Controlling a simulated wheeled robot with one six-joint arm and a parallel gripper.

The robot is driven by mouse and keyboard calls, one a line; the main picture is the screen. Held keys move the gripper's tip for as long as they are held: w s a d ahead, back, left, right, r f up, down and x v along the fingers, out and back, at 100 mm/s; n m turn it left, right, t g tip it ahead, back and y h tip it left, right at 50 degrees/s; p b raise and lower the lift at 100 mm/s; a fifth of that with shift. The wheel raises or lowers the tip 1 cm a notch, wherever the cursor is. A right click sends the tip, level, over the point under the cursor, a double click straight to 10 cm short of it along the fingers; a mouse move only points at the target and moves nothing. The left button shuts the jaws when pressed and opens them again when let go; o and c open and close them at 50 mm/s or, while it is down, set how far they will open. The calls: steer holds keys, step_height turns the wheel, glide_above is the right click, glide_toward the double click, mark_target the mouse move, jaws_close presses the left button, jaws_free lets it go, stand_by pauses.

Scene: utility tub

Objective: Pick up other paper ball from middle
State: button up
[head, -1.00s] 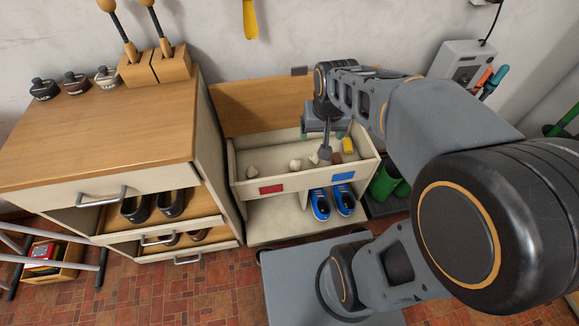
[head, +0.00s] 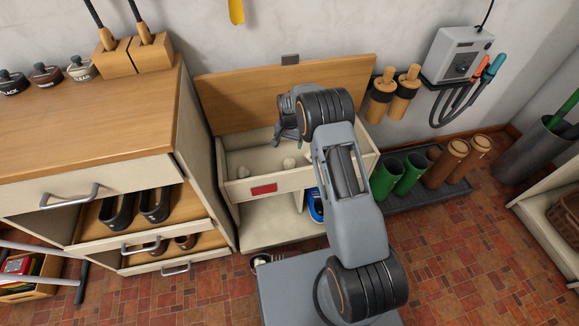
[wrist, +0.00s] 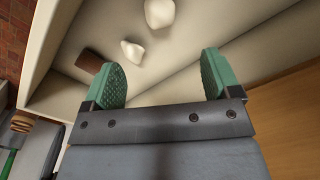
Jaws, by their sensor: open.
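An open cream tub (head: 225,189) with a raised wooden lid holds small white paper balls. In the head view one paper ball (head: 242,171) lies at the left and another paper ball (head: 289,163) lies near the middle. The wrist view shows two crumpled white balls, one nearer (wrist: 132,52) and one at the top edge (wrist: 159,13). My gripper (wrist: 165,78) has green pads spread wide with nothing between them. In the head view my gripper (head: 288,128) is over the back of the tub, behind the middle ball. My arm hides the tub's right part.
A brown block (wrist: 89,61) lies in the tub near the left pad in the wrist view. The wooden lid (head: 235,100) stands up behind the tub. A cabinet (head: 110,130) with open drawers stands at the left. Green boots (head: 396,175) stand at the right.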

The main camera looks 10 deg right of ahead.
mark_target(289, 160)
step_height(289, 160, down, 10)
steer(key=b, duration=0.2)
steer(key=shift+w+r+b, duration=0.1)
steer(key=shift+r+b, duration=0.1)
steer(key=shift+b, duration=0.1)
steer(key=shift+f+b, duration=1.25)
steer(key=shift+f, duration=1.4)
steer(key=shift+c, duration=0.4)
steer(key=c, duration=0.9)
